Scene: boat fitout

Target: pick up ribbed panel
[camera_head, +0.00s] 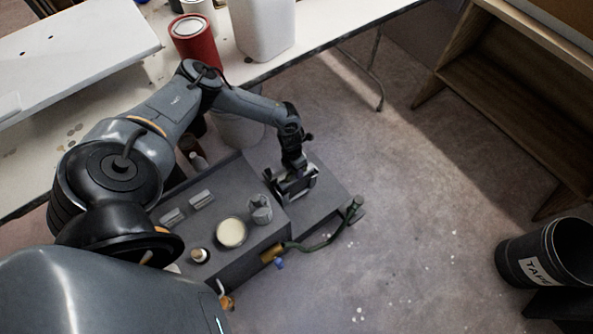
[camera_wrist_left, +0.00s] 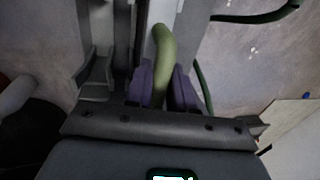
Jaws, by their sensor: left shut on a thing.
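My left gripper (camera_head: 294,178) reaches down over the right, lower part of a dark grey stepped box (camera_head: 325,198). In the left wrist view, the purple finger pads of my left gripper (camera_wrist_left: 163,88) are shut on a curved olive-green piece (camera_wrist_left: 164,45), one pad on each side. Grey strips with raised edges (camera_wrist_left: 122,35) run beside and behind it. I cannot tell whether the olive-green piece belongs to the ribbed panel, and no panel shows clearly apart from the gripper. My right gripper is in neither view.
On the box stand a cream-topped round tin (camera_head: 231,232), a grey cup (camera_head: 261,209) and small grey blocks (camera_head: 202,199). A dark green hose (camera_head: 325,240) hangs over its front edge. A white table (camera_head: 110,100) lies behind; a black bin (camera_head: 545,255) stands right. Floor between is clear.

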